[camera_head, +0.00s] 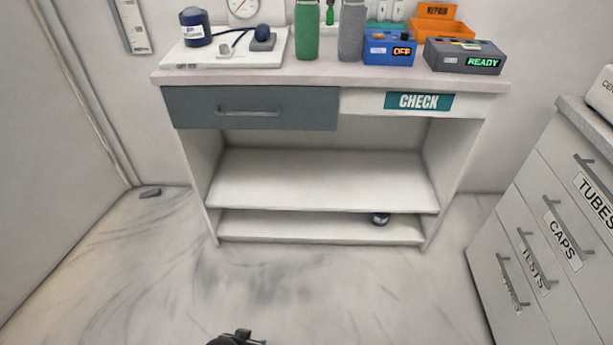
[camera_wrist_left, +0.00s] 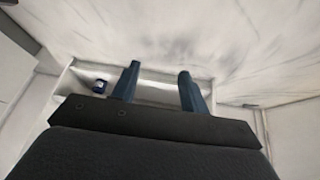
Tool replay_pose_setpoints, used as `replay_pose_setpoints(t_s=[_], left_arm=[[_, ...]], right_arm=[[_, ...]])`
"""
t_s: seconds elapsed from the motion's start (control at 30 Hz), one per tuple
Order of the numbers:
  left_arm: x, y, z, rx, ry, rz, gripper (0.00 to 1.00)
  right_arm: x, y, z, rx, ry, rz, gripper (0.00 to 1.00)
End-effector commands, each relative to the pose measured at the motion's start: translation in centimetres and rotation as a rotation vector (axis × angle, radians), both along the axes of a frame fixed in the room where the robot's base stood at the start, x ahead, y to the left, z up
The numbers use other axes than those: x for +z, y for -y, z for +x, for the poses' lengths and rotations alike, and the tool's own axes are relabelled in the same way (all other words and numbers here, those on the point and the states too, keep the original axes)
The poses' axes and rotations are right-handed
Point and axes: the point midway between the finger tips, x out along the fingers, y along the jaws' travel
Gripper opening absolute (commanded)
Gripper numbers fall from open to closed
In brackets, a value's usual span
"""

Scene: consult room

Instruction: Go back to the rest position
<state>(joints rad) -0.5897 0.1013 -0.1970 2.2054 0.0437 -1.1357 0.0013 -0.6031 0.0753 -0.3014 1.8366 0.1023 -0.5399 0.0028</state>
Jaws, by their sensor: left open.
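My left gripper (camera_wrist_left: 158,70) shows in the left wrist view with its two blue-grey fingers spread apart and nothing between them. Behind the fingers are the floor and the white desk's shelf (camera_wrist_left: 150,96), apart from the gripper as far as I can tell. In the head view, only a small dark piece, likely mine, shows at the bottom edge; no gripper fingers can be made out there. My right gripper is in neither view.
The white desk (camera_head: 330,180) has a closed grey drawer (camera_head: 250,108) and a small blue jar (camera_head: 380,219) on its lower shelf. Bottles and device boxes stand on top. A drawer cabinet (camera_head: 520,240) stands at right. The floor (camera_head: 300,290) before the desk is clear.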

Motion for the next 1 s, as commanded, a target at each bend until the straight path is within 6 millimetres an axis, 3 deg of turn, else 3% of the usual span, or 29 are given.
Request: replay_pose_setpoints(t_s=[0.1, 0.2, 0.5, 0.83, 1.0], left_arm=[[-4.5, 2.4, -0.3, -0.008, 0.038, -0.047, 0.44], [-7.1, 4.1, -0.7, -0.011, 0.072, -0.081, 0.44], [-12.1, 7.1, -2.1, -0.009, 0.137, -0.144, 0.44], [-15.1, 9.1, -3.5, -0.004, 0.178, -0.184, 0.44], [-12.7, 8.8, -3.0, -0.007, 0.161, -0.176, 0.44]], right_arm=[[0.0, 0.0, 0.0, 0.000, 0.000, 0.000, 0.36], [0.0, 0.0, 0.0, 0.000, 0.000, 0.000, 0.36], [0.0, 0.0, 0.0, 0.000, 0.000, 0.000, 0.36], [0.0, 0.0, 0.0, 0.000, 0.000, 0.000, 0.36], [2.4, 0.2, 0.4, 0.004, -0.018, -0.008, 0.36]])
